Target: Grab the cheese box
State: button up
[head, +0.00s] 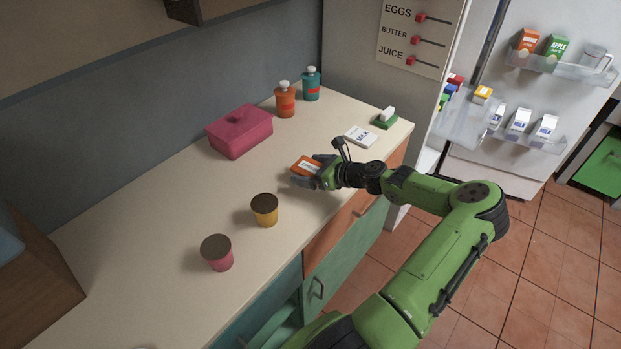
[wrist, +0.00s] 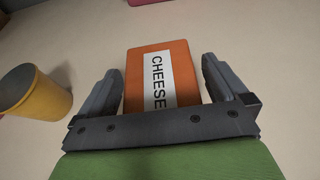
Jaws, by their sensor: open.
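The cheese box (wrist: 178,62) is orange with a white label reading CHEESE. It lies on the counter, and in the head view it shows as a small orange box (head: 304,165) at my gripper. My gripper (wrist: 163,85) is open, with one finger on each side of the box. Gaps show between the fingers and the box sides in the wrist view. The near end of the box is hidden behind the gripper's crossbar. In the head view my gripper (head: 306,175) is low over the counter, near its front edge.
A yellow cup (head: 264,211) stands left of my gripper, with a pink cup (head: 217,253) beyond it. A magenta lidded box (head: 240,131) and two bottles stand at the back.

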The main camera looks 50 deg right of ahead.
aim_at(311, 168)
jog(key=shift+r, duration=0.1)
jog(key=c, duration=1.2)
jog(key=shift+r, duration=0.15)
jog(key=shift+c, duration=0.2)
notch_tip(311, 168, up, 10)
jog(key=p, duration=0.3)
